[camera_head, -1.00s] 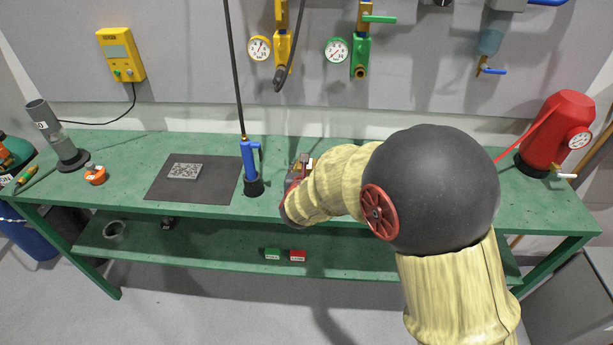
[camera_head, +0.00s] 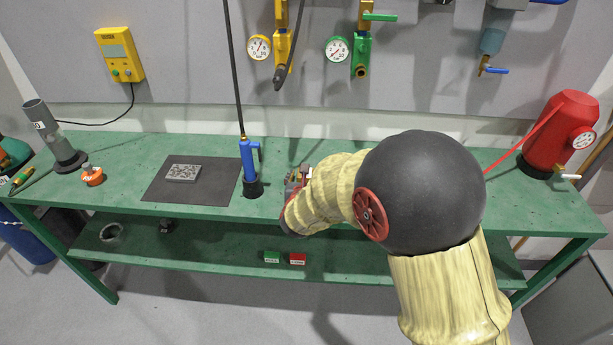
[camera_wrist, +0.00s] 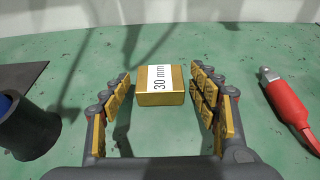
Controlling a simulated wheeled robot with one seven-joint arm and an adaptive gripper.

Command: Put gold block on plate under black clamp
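A gold block (camera_wrist: 158,97) with a white "30 mm" label sits on the green bench in the wrist view. My gripper (camera_wrist: 160,76) is open, with one finger on each side of the block and a visible gap on both sides. In the head view my gripper (camera_head: 295,178) is over the bench, right of the blue-handled tool, and my arm hides much of that area. A grey speckled plate (camera_head: 183,172) lies on a dark mat (camera_head: 208,190) to the left. I cannot make out a black clamp in either view.
The blue-handled tool (camera_head: 249,160) stands on a black base between mat and gripper; its base (camera_wrist: 28,130) shows left in the wrist view. A red-handled tool (camera_wrist: 288,102) lies right of the block. A red tank (camera_head: 560,130) stands at the bench's right end.

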